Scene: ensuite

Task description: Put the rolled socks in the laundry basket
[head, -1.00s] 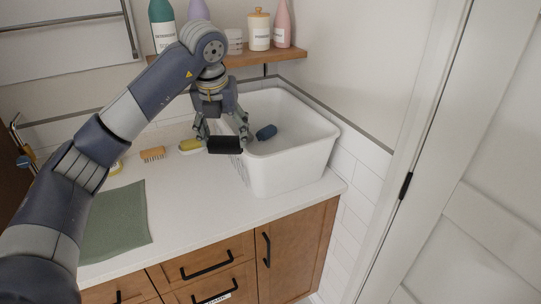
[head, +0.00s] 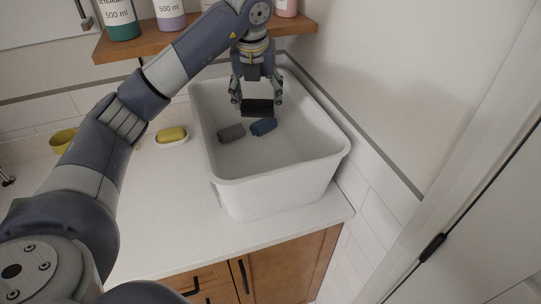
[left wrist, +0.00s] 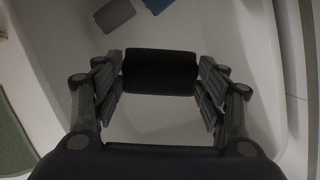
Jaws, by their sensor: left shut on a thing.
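A white laundry basket (head: 268,195) stands on the counter at its right end. Two rolled socks lie on its floor, a grey one (head: 231,133) and a blue one (head: 263,126); the grey one (left wrist: 114,14) and the blue one (left wrist: 157,4) also show at the top of the left wrist view. My left gripper (head: 257,103) is shut on a black rolled sock (left wrist: 160,72) and holds it over the inside of the basket, close to the blue sock in the picture. The sock lies crosswise between the fingers. My right gripper is not in view.
A yellow soap in a white dish (head: 172,137) sits on the counter left of the basket, with a yellow bowl (head: 63,140) farther left. A wooden shelf (head: 120,47) with bottles runs above. A wall and door stand to the right.

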